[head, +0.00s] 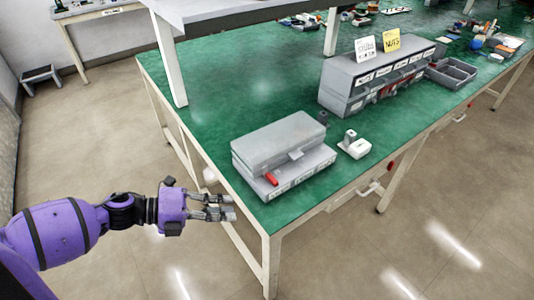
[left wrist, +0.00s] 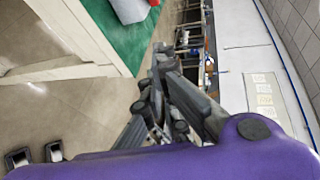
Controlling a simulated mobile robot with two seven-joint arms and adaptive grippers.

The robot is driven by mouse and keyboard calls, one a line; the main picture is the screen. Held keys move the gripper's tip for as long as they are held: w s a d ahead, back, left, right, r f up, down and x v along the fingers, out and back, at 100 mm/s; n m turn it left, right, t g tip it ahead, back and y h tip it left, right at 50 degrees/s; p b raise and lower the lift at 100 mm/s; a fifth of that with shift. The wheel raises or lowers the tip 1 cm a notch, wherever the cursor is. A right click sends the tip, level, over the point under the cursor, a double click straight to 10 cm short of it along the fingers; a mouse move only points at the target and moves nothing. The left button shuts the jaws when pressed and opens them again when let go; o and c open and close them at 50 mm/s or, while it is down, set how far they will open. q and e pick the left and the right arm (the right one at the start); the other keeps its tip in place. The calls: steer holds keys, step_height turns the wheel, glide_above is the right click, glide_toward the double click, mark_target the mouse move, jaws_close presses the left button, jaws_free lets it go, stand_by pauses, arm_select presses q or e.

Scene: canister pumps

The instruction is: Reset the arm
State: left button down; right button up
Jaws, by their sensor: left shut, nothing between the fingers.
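My left arm comes in from the left in the head view, purple with a dark wrist. Its left gripper (head: 232,207) is beside the left edge of the green table (head: 222,85), out over the floor and apart from the table. Its fingers are shut and nothing is between them. The left wrist view shows the same gripper (left wrist: 163,58) with its dark fingers together, in front of blurred background. My right gripper is not in view.
A grey case (head: 280,142) lies on a flat grey box at the table's near corner. A small white device (head: 354,146) stands beside it. A labelled drawer unit (head: 372,78) is farther right. Open floor (head: 400,235) lies in front of the table.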

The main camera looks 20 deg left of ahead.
arm_select(q)
steer(key=w+a+f+n+t+y, duration=0.1)
steer(key=w+a+n+t+y, duration=0.2)
steer(key=n, duration=0.4)
steer(key=s+f+n+t+y+p, duration=0.1)
steer(key=s+f+n+t+y, duration=0.15)
steer(key=f+n+y, duration=0.4)
steer(key=s+d+f+n+g+y+p, duration=0.1)
steer(key=s+d+f+n, duration=0.1)
steer(key=s+n, duration=0.3)
steer(key=s+d+f+n+g+p, duration=0.1)
steer(key=s+f+n, duration=0.3)
steer(key=s, duration=0.6)
steer(key=s+d+f+n+g+y+p, duration=0.1)
steer(key=s+d+f+n+g, duration=0.1)
steer(key=s+n, duration=0.5)
steer(key=shift+s+d+f+y, duration=0.35)
steer(key=shift+s+d+f, duration=0.1)
steer(key=shift+d+f, duration=0.3)
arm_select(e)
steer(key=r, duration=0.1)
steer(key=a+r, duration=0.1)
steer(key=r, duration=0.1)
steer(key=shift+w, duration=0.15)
arm_select(q)
steer(key=shift+a+g, duration=0.1)
steer(key=shift+g, duration=0.15)
